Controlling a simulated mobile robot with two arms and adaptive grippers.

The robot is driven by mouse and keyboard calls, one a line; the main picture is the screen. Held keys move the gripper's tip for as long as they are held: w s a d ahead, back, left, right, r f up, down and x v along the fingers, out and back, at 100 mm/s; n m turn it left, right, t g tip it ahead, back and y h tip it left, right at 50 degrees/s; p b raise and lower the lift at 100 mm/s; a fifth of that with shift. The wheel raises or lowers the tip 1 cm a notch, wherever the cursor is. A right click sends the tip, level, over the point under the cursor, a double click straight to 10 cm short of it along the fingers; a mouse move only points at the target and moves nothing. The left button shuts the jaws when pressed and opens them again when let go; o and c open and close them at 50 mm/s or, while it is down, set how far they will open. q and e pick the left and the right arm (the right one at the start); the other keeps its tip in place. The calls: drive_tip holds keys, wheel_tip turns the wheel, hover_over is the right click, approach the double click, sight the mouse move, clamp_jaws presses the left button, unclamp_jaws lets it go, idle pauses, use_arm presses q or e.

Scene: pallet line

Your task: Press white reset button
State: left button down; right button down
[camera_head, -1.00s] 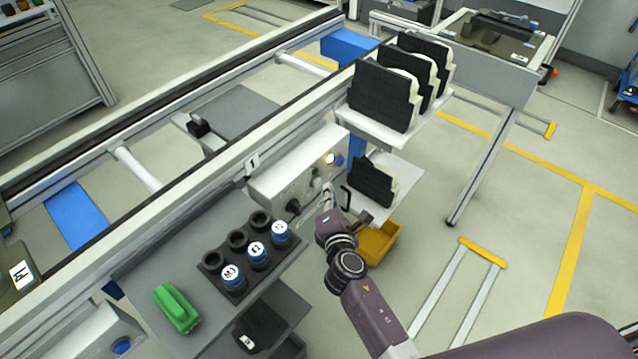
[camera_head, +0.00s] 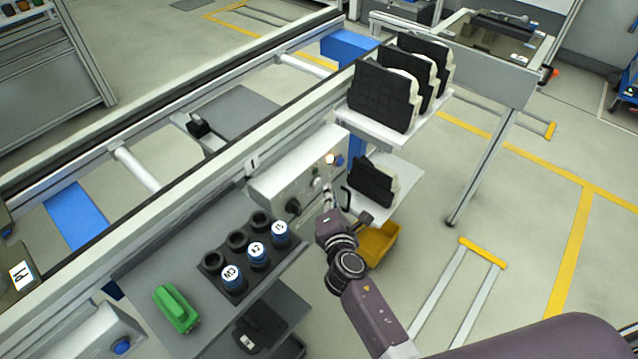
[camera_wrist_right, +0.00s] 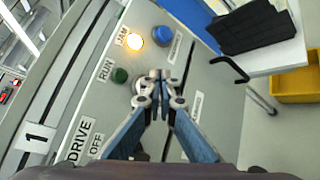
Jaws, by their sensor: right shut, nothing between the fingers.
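The control panel (camera_head: 300,165) is a pale box on the side of the conveyor frame. In the right wrist view its face (camera_wrist_right: 205,95) carries a lit amber JAM lamp (camera_wrist_right: 134,41), a blue button (camera_wrist_right: 163,36) and a dark green RUN lamp (camera_wrist_right: 119,75). A pale round button (camera_wrist_right: 139,86), apparently the white one, is partly hidden behind my right fingertips. My right gripper (camera_wrist_right: 158,76) is shut and empty, its tips in front of the panel by that button. Whether they touch it I cannot tell. In the head view the right gripper (camera_head: 327,190) looks small. My left gripper is not in view.
A shelf (camera_head: 405,190) with a dark part and a black hook-like handle stands just right of the panel. A yellow bin (camera_head: 378,245) is below. A grey bench (camera_head: 205,305) with several labelled cylinders and a green part is at left.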

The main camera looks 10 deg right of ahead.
drive_tip(key=shift+w+a, duration=0.1)
drive_tip(key=shift+w+a, duration=0.2)
drive_tip(key=shift+w, duration=0.05)
drive_tip(key=shift+w+a, duration=0.3)
drive_tip(key=shift+w, duration=0.1)
idle(0.9)
drive_tip(key=shift+s, duration=0.1)
idle(0.4)
drive_tip(key=shift+s+d, duration=0.55)
drive_tip(key=shift+s, duration=0.1)
drive_tip(key=s+d, duration=0.1)
drive_tip(key=s, duration=0.1)
drive_tip(key=s+d, duration=0.2)
drive_tip(key=shift+p, duration=0.3)
idle(0.4)
